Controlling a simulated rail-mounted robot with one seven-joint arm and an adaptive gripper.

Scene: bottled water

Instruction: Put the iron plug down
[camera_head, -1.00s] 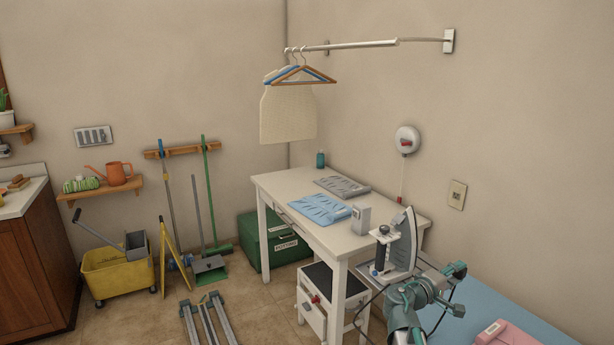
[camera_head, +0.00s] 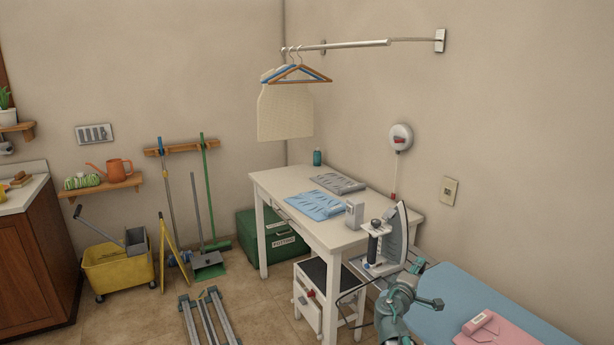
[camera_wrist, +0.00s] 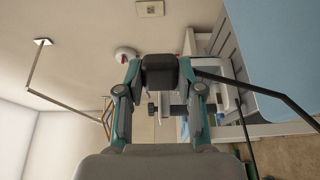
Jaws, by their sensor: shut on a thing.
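A black cord (camera_wrist: 235,83) runs off to the right from beside the plug. In the head view the plug itself cannot be made out. The iron (camera_head: 396,237) stands upright on the rest at the board's end, just behind my gripper. Whether the plug touches anything below cannot be told.
A white table (camera_head: 290,183) with folded blue cloth (camera_head: 315,205) stands behind the iron. A wall outlet (camera_head: 449,192) is above the board. A pink garment (camera_head: 500,332) lies on the board's right part; blue surface between it and my gripper is clear.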

